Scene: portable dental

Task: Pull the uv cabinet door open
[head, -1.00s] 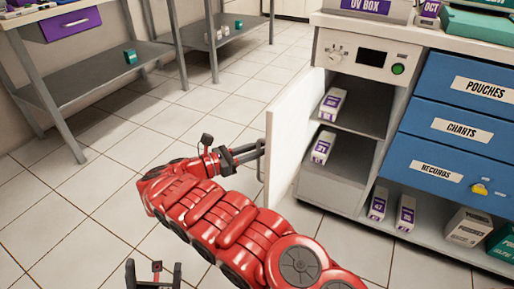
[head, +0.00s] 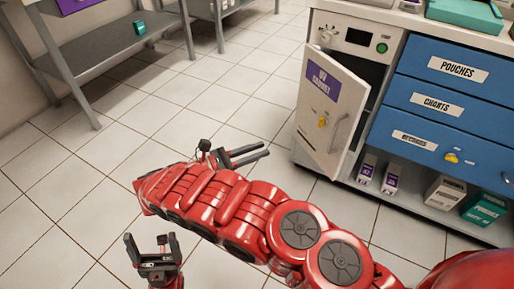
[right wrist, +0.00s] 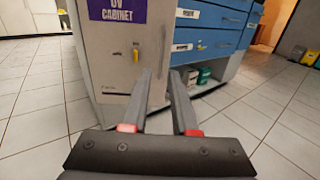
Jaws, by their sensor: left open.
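The UV cabinet door (head: 322,118) is white with a purple label and a yellow key. In the head view it stands ajar, its right edge swung out, with a dark gap beside it. Its grey handle (head: 338,132) is near that edge. The door also fills the left of the right wrist view (right wrist: 108,75). My right gripper (head: 266,151) is left of the door, apart from the handle, its fingers spaced and empty; they also show in the right wrist view (right wrist: 162,75). My left gripper (head: 154,245) is open and empty low in the head view.
Blue drawers (head: 440,110) adjoin the cabinet on the right, above a low shelf with several boxes (head: 380,175). A grey metal rack (head: 105,55) stands at the back left. The tiled floor (head: 240,95) between is clear.

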